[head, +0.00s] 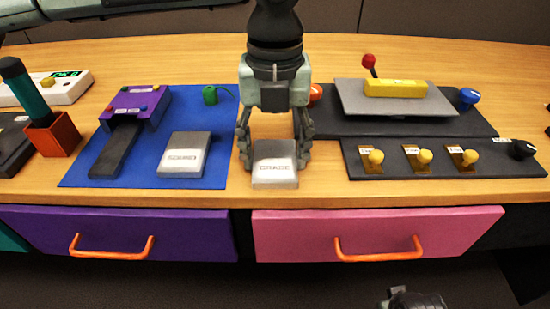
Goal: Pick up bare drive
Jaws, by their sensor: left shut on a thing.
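A silver box-shaped drive (275,172) with a printed label stands at the table's front edge, right of the blue mat. My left gripper (274,155) points down over it, with one finger at each side; it is shut on this drive. I cannot tell whether the drive touches the table. A second silver drive (185,153) with a label lies flat on the blue mat, left of the gripper. Neither label reads clearly enough to tell which is the bare drive. A dark part at the bottom edge looks like my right gripper (412,299); its fingers are not clear.
The blue mat (221,122) also holds a purple dock (134,104) with a dark ramp and a small green item (211,95). A dark panel with yellow knobs (421,158) is at the right. Purple (186,235) and pink (295,234) drawer fronts are below.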

